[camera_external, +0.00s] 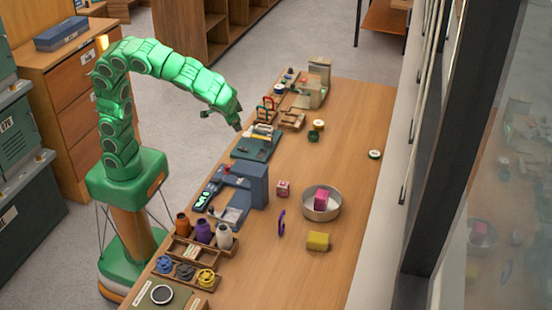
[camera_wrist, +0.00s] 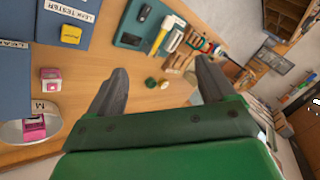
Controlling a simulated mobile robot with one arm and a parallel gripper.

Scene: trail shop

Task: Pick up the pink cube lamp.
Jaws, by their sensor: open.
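A small pink cube (camera_external: 283,188) stands on the wooden bench, left of a round metal pan. In the wrist view this cube (camera_wrist: 51,79) has a pale band and sits at the left. A second, deeper pink block (camera_external: 321,198) lies inside the pan (camera_external: 334,212); it also shows in the wrist view (camera_wrist: 34,127). I cannot tell for sure which of the two is the lamp. My gripper (camera_wrist: 160,70) is open and empty. In the external view it hangs above the bench's far left edge, well away from both pink things.
A blue-grey press-like device (camera_external: 258,181) stands left of the small cube. A purple ring (camera_external: 282,223) and a yellow block (camera_external: 318,241) lie nearby. A teal tool board (camera_external: 256,147) is near my gripper. The bench's right side is mostly clear.

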